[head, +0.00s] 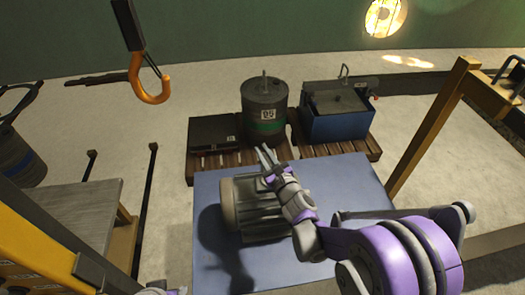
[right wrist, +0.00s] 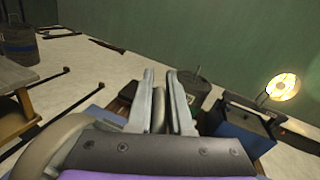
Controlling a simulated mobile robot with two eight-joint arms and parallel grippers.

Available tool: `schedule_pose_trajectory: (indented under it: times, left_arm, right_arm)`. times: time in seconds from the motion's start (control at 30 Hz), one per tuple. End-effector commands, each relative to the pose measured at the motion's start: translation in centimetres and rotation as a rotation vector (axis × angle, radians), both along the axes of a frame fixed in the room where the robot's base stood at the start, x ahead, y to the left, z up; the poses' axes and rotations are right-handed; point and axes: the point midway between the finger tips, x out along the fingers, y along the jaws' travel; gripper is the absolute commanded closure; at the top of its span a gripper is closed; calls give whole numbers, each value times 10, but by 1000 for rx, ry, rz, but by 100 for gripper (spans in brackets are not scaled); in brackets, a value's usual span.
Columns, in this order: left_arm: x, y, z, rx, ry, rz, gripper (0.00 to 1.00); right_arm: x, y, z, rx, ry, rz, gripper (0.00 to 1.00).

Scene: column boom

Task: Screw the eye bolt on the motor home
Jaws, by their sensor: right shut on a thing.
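The motor (head: 262,222), a ribbed grey cylinder with a tan end cap, lies on its side on a blue-grey work surface (head: 345,180). My right gripper (head: 265,156) is above the motor's top, its two fingers pointing up and away in the head view. In the right wrist view the fingers (right wrist: 162,85) stand close together, with a narrow brownish-grey thing (right wrist: 159,112) between them. I take it for the eye bolt, but its ring and thread cannot be made out. Whether it touches the motor is hidden.
An orange hook (head: 150,92) hangs at the upper left. A dark drum (head: 264,112), a flat black box (head: 213,131) and a blue bin (head: 338,122) stand on pallets behind. A yellow post (head: 430,130) rises at right. A grey table (head: 65,210) stands at left.

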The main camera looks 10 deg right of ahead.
Motion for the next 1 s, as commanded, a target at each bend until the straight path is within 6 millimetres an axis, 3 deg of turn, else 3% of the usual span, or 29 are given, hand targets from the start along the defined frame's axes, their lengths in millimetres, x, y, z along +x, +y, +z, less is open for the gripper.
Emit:
schedule_pose_trajectory:
  times: [0.67, 0.7, 0.83, 1.0]
  left_arm:
    - [0, 0, 5, 0, -2, 0, 50]
    - [0, 0, 5, 0, -2, 0, 50]
    - [0, 0, 5, 0, -2, 0, 50]
    - [0, 0, 5, 0, -2, 0, 50]
  right_arm:
    - [1, -3, 0, -2, -1, -42, 100]
    - [1, -3, 0, -2, -1, -42, 80]
    - [1, -3, 0, -2, 0, -41, 56]
    - [1, -2, 0, -1, -1, -40, 53]
